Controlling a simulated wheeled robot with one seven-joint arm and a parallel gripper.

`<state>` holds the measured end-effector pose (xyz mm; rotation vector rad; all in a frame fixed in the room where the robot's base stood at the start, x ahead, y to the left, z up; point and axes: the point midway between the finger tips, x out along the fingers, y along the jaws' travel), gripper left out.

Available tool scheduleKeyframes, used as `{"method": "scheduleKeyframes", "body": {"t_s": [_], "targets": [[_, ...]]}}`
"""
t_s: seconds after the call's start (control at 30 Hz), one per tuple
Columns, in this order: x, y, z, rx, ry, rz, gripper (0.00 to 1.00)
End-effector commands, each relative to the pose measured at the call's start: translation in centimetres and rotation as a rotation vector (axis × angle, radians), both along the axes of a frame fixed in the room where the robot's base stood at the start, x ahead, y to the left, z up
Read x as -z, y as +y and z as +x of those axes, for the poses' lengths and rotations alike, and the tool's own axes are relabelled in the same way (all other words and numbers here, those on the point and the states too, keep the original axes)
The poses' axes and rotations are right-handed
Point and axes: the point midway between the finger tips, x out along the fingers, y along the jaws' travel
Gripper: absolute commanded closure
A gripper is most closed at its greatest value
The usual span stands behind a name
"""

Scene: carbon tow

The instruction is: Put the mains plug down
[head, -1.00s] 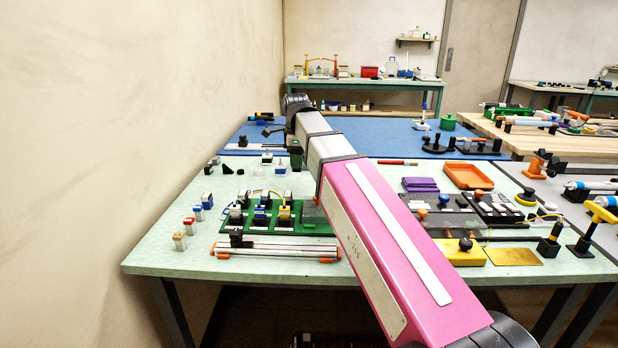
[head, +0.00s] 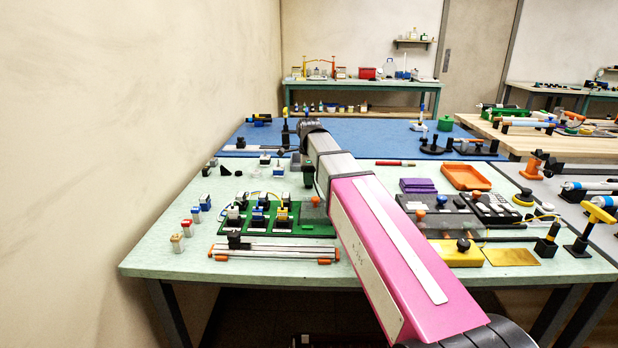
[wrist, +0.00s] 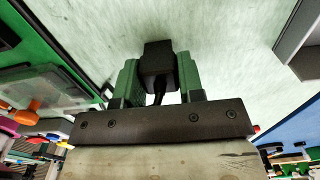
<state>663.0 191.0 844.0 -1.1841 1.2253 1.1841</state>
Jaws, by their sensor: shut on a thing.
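The mains plug (wrist: 158,58) is a black block with a dark cable running back from it toward my wrist. In the wrist view it sits between the two green fingers of my gripper (wrist: 158,74), which are shut on it. Pale green worktop lies beyond the plug; I cannot tell whether the plug touches it. In the head view my gripper (head: 308,174) shows as a small dark green shape pointing down over the light green table (head: 180,262), behind the green circuit board (head: 318,230). The plug cannot be made out there.
The green board carries several switch-like blocks. Small blue and white pieces (head: 198,213) stand to its left. A purple block (head: 418,185) and an orange tray (head: 466,177) lie to the right. A blue mat (head: 375,137) covers the table behind. Some bare worktop shows around my gripper.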

Motion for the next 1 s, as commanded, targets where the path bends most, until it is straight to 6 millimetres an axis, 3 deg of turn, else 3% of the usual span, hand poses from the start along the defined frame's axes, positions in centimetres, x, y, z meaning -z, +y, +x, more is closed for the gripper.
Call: {"method": "scheduleKeyframes", "body": {"t_s": [0.3,0.33,0.4,0.77,1.0], "targets": [[0.3,0.0,0.0,0.000,0.000,0.000,0.88],[0.3,0.0,0.0,0.000,-0.001,0.000,0.58],[0.2,0.0,0.0,0.000,-0.001,0.000,0.39],[-0.1,0.0,0.0,0.000,-0.001,0.000,0.39],[-3.0,0.0,0.1,0.000,-0.002,0.001,0.39]]}}
